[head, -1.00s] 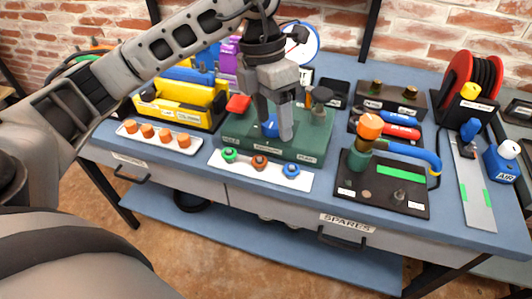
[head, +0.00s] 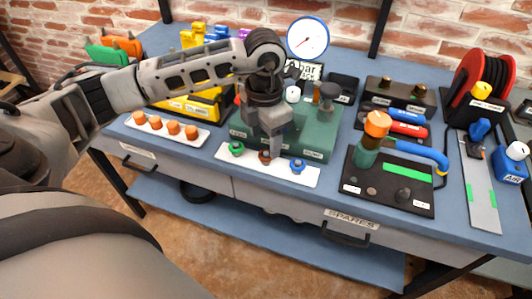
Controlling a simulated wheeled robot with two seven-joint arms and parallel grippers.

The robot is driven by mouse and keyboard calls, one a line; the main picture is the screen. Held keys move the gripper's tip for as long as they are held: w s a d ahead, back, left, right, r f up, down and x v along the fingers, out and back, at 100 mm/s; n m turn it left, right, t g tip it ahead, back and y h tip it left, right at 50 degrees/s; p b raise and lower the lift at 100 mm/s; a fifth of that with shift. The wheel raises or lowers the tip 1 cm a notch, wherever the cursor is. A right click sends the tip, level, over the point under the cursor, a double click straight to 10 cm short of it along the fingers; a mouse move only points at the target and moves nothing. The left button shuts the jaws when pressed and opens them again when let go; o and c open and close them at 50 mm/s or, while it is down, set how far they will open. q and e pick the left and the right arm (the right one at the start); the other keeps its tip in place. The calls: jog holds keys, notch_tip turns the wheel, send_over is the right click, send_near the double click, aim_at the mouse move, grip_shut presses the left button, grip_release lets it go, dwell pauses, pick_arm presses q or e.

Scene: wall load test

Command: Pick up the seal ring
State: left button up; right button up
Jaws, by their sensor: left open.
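A white strip (head: 225,152) at the bench's front edge carries three small ring-like parts: a green one (head: 237,148), a red-brown one (head: 264,157) and a blue one (head: 298,166). No readable label shows which is the seal ring. My left gripper (head: 273,150) points down just behind and above the red-brown part. Its fingers are seen nearly edge-on, are open and hold nothing visible. They partly hide the front of the green block (head: 315,135). I cannot tell whether the fingertips touch the red-brown part. My right gripper is out of view.
A white tray with orange caps (head: 173,127) lies to the left, before a yellow rack (head: 190,107). A black plate with an orange-topped valve (head: 377,124) and blue handle stands to the right. A round gauge (head: 308,38) rises behind. The floor before the bench is clear.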

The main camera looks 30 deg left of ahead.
aim_at(266, 153)
pick_arm(q)
jog(key=shift+w+f, duration=0.1)
jog(key=shift+f, duration=1.85)
jog(key=c, duration=1)
jog(key=shift+c, duration=0.2)
jog(key=shift+r, duration=0.6)
notch_tip(266, 153, up, 2)
jog(key=shift+d+r+b, duration=0.1)
jog(key=shift+r+b, duration=0.05)
jog(key=shift+b, duration=0.15)
jog(key=s+d+r+b, duration=0.1)
jog(key=s+d+r, duration=0.5)
jog(key=s+r, duration=0.3)
jog(key=s, duration=0.3)
jog(key=shift+s+d+r, duration=0.15)
jog(key=shift+d+r, duration=0.1)
jog(key=shift+r, duration=0.05)
